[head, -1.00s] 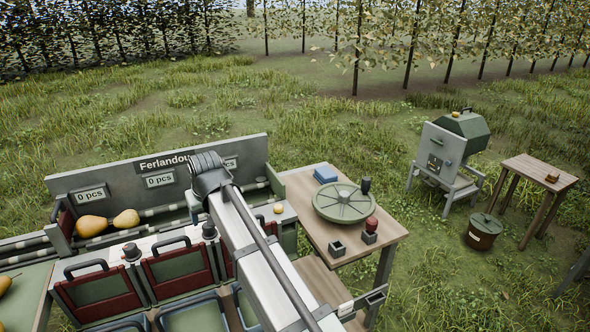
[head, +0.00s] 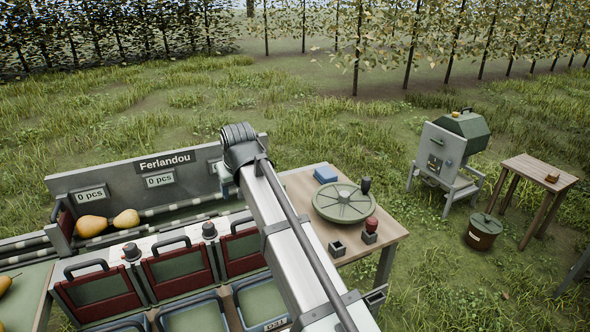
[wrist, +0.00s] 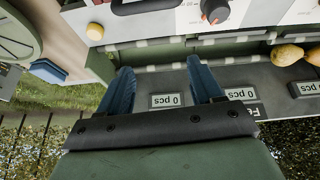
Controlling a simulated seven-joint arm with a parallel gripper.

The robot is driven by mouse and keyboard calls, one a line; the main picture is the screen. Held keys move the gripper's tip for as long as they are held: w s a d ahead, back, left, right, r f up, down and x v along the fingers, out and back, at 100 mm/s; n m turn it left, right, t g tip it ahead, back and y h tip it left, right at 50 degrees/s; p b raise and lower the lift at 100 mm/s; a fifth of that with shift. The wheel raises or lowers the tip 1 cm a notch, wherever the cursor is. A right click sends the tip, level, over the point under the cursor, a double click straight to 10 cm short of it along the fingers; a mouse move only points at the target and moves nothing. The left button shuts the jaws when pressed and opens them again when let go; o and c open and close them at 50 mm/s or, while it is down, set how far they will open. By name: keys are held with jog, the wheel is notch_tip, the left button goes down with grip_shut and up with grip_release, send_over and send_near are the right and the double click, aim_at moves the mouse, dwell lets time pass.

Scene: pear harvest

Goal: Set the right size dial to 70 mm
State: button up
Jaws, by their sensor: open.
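The right size dial (head: 209,230) is a dark knob on the pale top of the sorting machine in the head view. It also shows at the top edge of the wrist view as a grey knob with a red mark (wrist: 215,11), partly cut off. A scale is beside it, but its numbers are too small to read. The left dial (head: 131,252) stands further left. My gripper (wrist: 160,72) has two blue fingers spread apart with nothing between them. It is apart from the dial, over the back of the machine.
Red-framed gates with black handles (head: 173,242) stand beside the dials. Pears (head: 92,226) lie at the left of the channel. A yellow button (wrist: 95,31) is at the machine's end. A wooden table (head: 300,182) with a green wheel stands right.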

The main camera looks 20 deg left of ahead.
jog(key=w+d+m+t, duration=0.1)
jog(key=w+d, duration=1)
jog(key=w, duration=0.2)
jog(key=shift+w+d+r+m+t+h, duration=0.2)
jog(key=shift+d+m+t+h, duration=0.15)
jog(key=shift+m+t+h, duration=0.05)
